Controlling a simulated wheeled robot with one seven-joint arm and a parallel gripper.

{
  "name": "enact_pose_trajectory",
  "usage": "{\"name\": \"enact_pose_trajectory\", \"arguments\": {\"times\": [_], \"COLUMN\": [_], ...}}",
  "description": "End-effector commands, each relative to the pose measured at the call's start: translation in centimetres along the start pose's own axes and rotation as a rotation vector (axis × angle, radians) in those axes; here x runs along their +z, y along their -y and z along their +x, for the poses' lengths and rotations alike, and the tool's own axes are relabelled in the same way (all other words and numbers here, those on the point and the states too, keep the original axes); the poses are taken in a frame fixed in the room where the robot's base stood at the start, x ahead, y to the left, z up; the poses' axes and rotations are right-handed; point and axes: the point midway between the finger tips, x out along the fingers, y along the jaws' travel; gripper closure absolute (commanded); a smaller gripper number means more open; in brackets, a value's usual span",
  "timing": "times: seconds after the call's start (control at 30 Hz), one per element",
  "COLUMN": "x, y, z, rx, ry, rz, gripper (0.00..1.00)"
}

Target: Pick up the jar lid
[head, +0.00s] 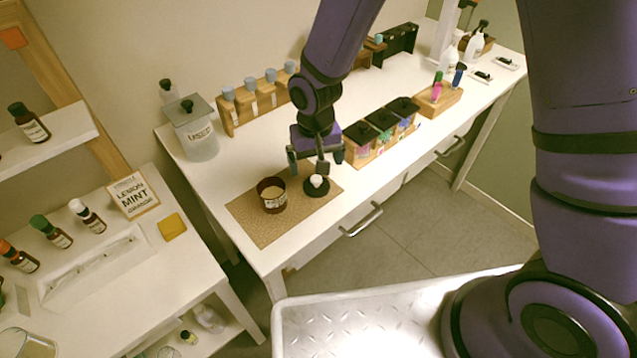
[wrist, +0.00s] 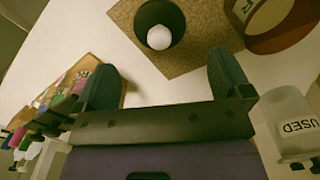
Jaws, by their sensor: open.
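The jar lid (head: 316,186) is a dark round disc with a pale ball-shaped knob. It lies on the tan mat (head: 245,222) near its right end. In the wrist view the lid (wrist: 176,18) is at the top, just beyond and between the fingertips. An amber jar (head: 272,196) with a label stands on the mat left of the lid; it also shows in the wrist view at top right (wrist: 284,42). My gripper (head: 317,163) is open, empty and pointing down above the lid. In the wrist view its two dark fingers (wrist: 166,80) stand wide apart.
A clear canister (head: 198,140) stands behind left, beside a wooden rack (head: 262,98) of bottles. A wooden box (head: 375,150) with dark-topped jars is close to the right of my gripper. The table front edge lies just before the mat.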

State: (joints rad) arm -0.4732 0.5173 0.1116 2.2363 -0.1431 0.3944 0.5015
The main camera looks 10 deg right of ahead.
Motion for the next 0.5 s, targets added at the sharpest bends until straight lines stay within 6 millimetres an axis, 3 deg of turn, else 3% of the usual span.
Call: {"name": "enact_pose_trajectory", "arguments": {"times": [0.17,0.5], "x": [0.1,0.5], "y": [0.0,-0.1], "z": [1.0,5.2], "rx": [0.001,0.001], "ry": [0.001,0.002], "rz": [-0.001,-0.001], "gripper": [0.04,0.04]}}
